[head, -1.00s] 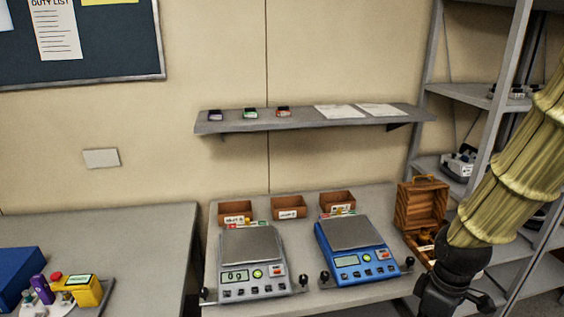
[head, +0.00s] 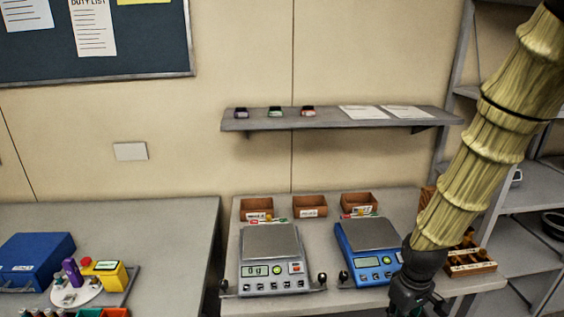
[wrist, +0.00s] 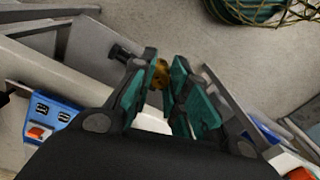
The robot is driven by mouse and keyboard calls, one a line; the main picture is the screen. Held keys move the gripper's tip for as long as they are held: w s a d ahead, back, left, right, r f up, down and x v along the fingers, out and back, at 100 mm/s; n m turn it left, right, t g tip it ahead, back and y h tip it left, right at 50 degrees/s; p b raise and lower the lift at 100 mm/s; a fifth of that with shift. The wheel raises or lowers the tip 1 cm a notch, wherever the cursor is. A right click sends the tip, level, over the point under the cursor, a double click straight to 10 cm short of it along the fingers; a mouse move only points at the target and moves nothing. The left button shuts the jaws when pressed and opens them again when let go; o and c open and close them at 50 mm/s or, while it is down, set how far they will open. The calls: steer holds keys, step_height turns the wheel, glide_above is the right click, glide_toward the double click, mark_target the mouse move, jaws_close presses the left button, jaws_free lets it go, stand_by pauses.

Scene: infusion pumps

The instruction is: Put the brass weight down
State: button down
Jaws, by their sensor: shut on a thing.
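The brass weight (wrist: 161,74) is a small golden piece between the fingertips of my gripper (wrist: 163,78) in the wrist view. My gripper is shut on it and holds it above the floor, beside the table's front edge. In the head view my gripper (head: 418,300) is low at the right, in front of the blue scale, and the weight cannot be made out there. The grey scale (head: 270,240) reads about 0 g. The blue scale (head: 368,236) stands to its right, partly hidden by my arm; a corner of it shows in the wrist view (wrist: 62,115).
Several small brown bins (head: 310,207) stand behind the scales. A wooden weight box (head: 470,263) with several weights is at the table's right end, partly behind my arm. A grey shelf rack (head: 540,190) stands at the right. A wire basket (wrist: 262,10) is on the floor.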

steer(key=w+a+f+m, duration=0.4)
steer(key=w+a+f, duration=0.2)
steer(key=a+f, duration=0.5)
steer(key=shift+w+f, duration=0.15)
steer(key=shift+f, duration=0.25)
